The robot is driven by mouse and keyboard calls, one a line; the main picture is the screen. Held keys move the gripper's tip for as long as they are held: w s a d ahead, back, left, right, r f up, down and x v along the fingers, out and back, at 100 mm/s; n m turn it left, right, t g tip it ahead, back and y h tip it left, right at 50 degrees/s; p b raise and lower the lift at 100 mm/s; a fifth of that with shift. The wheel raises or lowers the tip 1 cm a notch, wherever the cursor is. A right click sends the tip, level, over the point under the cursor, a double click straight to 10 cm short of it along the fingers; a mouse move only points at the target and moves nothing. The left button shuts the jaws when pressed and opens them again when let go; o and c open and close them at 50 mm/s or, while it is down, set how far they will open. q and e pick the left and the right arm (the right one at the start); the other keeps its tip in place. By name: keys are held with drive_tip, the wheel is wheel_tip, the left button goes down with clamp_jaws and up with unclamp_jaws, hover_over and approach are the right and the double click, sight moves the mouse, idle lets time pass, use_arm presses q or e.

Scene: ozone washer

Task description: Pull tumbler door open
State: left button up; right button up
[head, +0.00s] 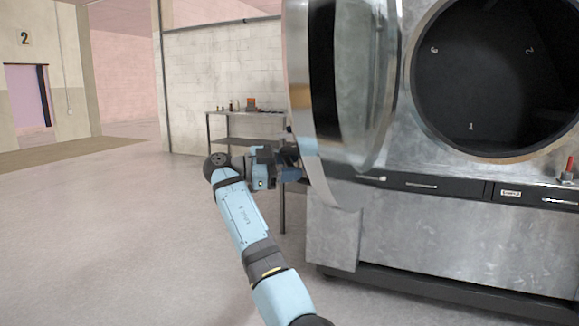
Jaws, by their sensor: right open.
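The tumbler door (328,122) is a round, shiny metal door with a dark glass centre. It stands swung out to the left of the machine, seen nearly edge-on, and the round drum opening (492,70) is uncovered. My right gripper (291,160) is at the door's left, outer side, near its lower edge. Its jaws are open, and the fingertips are partly hidden, so I cannot tell whether they touch the door. My left gripper is not in view.
The metal washer body (440,235) fills the right side, with a row of dark drawers (420,184) below the opening. A metal table (240,112) with small items stands behind the gripper. The grey floor (100,230) at the left is clear.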

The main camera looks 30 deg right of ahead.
drive_tip(key=shift+w+a, duration=0.15)
drive_tip(key=shift+a, duration=0.3)
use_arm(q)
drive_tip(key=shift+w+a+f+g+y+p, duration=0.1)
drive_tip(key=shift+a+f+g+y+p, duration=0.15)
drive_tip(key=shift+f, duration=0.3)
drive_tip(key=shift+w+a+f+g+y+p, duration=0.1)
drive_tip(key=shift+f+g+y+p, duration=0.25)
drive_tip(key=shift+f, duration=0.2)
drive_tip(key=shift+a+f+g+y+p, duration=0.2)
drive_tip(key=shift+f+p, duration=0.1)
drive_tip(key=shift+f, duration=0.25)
use_arm(e)
drive_tip(key=v, duration=1.3)
